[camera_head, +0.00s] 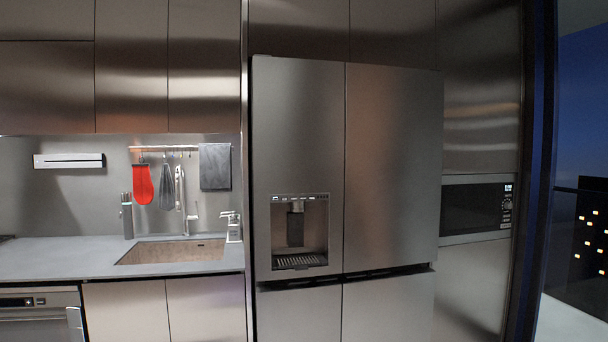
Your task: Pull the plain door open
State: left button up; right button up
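The plain door (392,165) is the upper right door of a large steel fridge, with a smooth grey front and no dispenser. It looks shut, level with the door beside it. The dispenser door (298,125) is on its left, with a water and ice dispenser (299,232) in its lower part. A thin dark seam runs between the two doors. No handle stands out on the plain door. Neither of my grippers is in view.
Lower fridge doors (385,308) sit under a dark gap. A built-in microwave (476,209) is to the right, beside a dark window frame (535,170). A grey counter (60,258) with a sink (172,251) is to the left. Nothing visible stands before the fridge.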

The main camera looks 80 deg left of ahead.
aim_at(394, 122)
jog(key=u, duration=2.25)
jog(key=i+u, duration=0.1)
jog(key=i, duration=0.75)
